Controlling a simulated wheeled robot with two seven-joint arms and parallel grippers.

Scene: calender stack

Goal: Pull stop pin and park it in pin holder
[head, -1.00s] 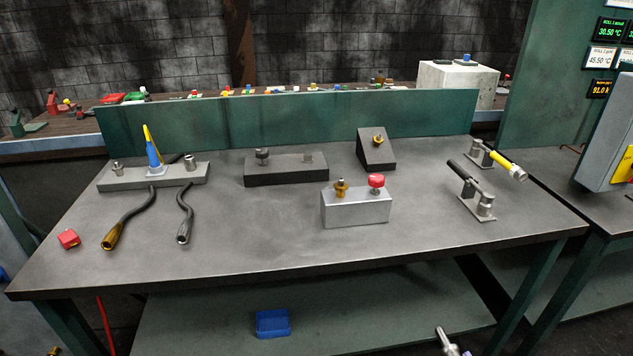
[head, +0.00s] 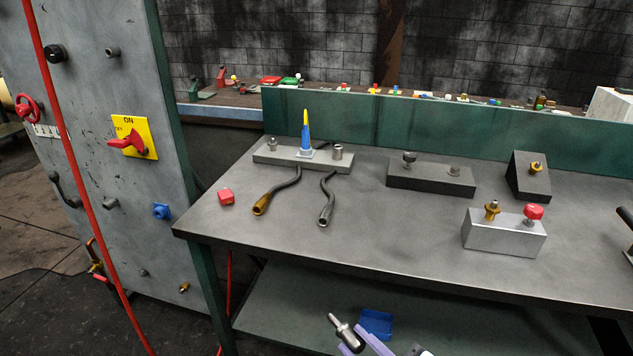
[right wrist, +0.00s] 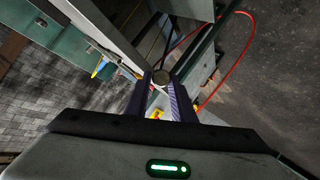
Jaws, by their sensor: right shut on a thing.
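My right gripper (head: 350,344), with purple fingers, shows at the bottom of the head view. It is shut on a silver pin (head: 341,325), which looks like the stop pin; the pin's end points up and to the left. In the right wrist view a round brownish end of the held thing (right wrist: 161,77) sits between the fingertips. The gripper shows in front of the bench's lower shelf. I cannot tell which fixture is the pin holder; a dark block (head: 400,178) with a black knob and a metal socket stands on the bench. My left gripper is not in view.
A grey cabinet panel (head: 85,180) with a red rotary switch (head: 127,143) stands at the left. The bench (head: 370,235) carries a silver block (head: 500,240), a hose block (head: 275,155) and a red cube (head: 226,196). A blue tray (head: 376,322) lies on the lower shelf.

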